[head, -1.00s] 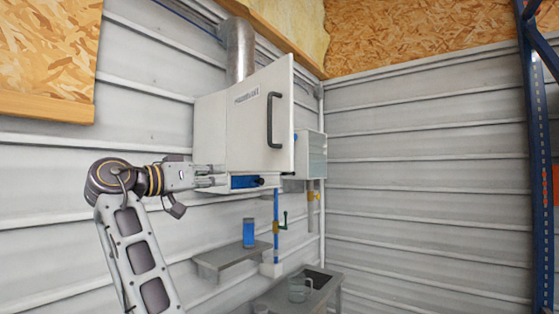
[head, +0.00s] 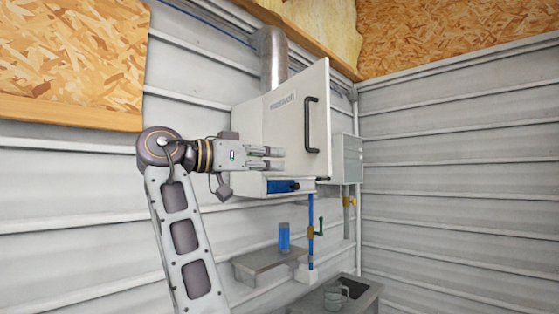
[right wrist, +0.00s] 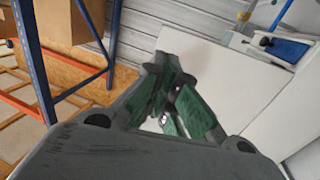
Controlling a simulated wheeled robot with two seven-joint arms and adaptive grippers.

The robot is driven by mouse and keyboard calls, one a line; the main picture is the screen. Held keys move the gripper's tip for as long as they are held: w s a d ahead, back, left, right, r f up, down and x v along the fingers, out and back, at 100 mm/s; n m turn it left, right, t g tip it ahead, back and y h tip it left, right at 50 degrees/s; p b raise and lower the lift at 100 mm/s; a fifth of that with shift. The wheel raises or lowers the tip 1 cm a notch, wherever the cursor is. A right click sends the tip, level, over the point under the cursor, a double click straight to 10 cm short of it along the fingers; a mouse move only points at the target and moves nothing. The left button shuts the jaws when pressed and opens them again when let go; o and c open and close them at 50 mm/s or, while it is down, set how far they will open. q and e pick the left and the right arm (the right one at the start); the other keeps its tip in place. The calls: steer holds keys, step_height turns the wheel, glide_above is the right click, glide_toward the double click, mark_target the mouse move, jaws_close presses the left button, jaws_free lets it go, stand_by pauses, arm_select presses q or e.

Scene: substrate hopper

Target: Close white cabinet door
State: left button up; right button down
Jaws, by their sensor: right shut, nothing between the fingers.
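The white cabinet (head: 246,122) hangs on the corrugated wall. Its white door (head: 292,118) stands open, swung out from the body, with a black bar handle (head: 311,125) near its right edge. My right gripper (head: 280,158) is shut and empty, in front of the door's lower left part; I cannot tell whether it touches. In the right wrist view the green-padded fingers (right wrist: 178,95) are in front of a broad white panel (right wrist: 245,85), which looks like the door. My left gripper is not in view.
A metal duct (head: 273,60) rises from the cabinet. A blue control panel (head: 283,186) sits below the door. A small shelf (head: 262,264) holds a blue container (head: 284,237). A grey box (head: 347,159) is right of the door. Blue and orange racking (right wrist: 40,70) shows in the wrist view.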

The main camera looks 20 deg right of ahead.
mark_target(326, 162)
steer(key=d, duration=0.4)
steer(key=w+d+p, duration=0.1)
steer(key=d, duration=0.3)
steer(key=d+p, duration=0.1)
steer(key=d, duration=0.3)
steer(key=shift+w+d, duration=0.25)
steer(key=shift+w, duration=0.15)
steer(key=shift+d, duration=0.1)
steer(key=shift+d, duration=0.1)
